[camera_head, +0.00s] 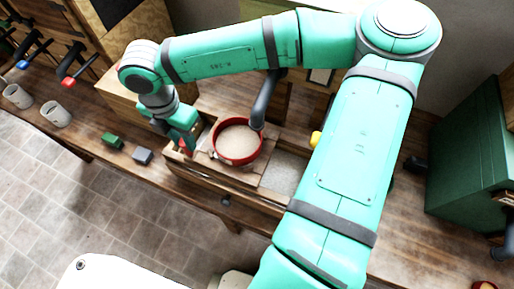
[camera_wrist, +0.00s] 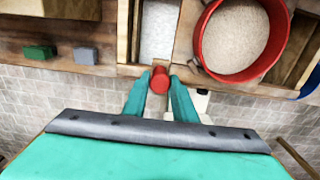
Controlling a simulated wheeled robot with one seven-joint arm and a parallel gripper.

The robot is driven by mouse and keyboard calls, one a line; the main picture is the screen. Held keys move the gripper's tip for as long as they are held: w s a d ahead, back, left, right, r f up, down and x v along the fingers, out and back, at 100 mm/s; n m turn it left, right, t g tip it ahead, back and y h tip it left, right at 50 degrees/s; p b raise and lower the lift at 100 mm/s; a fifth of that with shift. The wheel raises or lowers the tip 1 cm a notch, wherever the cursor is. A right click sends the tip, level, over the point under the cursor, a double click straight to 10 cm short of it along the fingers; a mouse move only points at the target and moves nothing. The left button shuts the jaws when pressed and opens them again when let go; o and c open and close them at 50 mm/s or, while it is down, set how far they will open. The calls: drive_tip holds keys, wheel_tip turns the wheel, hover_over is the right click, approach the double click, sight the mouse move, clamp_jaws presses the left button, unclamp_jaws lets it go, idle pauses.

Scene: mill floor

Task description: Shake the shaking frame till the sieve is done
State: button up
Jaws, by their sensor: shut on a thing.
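The round red sieve (camera_head: 239,163) sits in the wooden shaking frame (camera_head: 212,161) on the bench, with a layer of pale beige meal inside. The sieve also shows at the upper right of the wrist view (camera_wrist: 204,62). My gripper (camera_head: 184,143) is at the frame's left end. In the wrist view my gripper (camera_wrist: 160,84) has its two teal fingers on either side of a red knob (camera_wrist: 159,79), shut on it. The knob is mostly hidden by the gripper in the head view. A compartment with whitish powder (camera_wrist: 158,35) lies beside the sieve.
A dark curved spout (camera_head: 264,100) hangs over the sieve. A green block (camera_head: 112,140) and a grey block (camera_head: 142,156) lie on the bench to the left, with two pale cups (camera_head: 56,114) farther left. A green cabinet (camera_head: 468,150) stands at right.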

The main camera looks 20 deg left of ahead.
drive_tip(key=shift+s+d, duration=0.1)
drive_tip(key=shift+d, duration=0.4)
drive_tip(key=a, duration=0.9)
drive_tip(key=shift+w+a, duration=0.3)
drive_tip(key=shift+w, duration=0.1)
drive_tip(key=d, duration=0.9)
drive_tip(key=shift+s+d, duration=0.35)
drive_tip(key=shift+d, duration=0.05)
drive_tip(key=shift+a, duration=0.1)
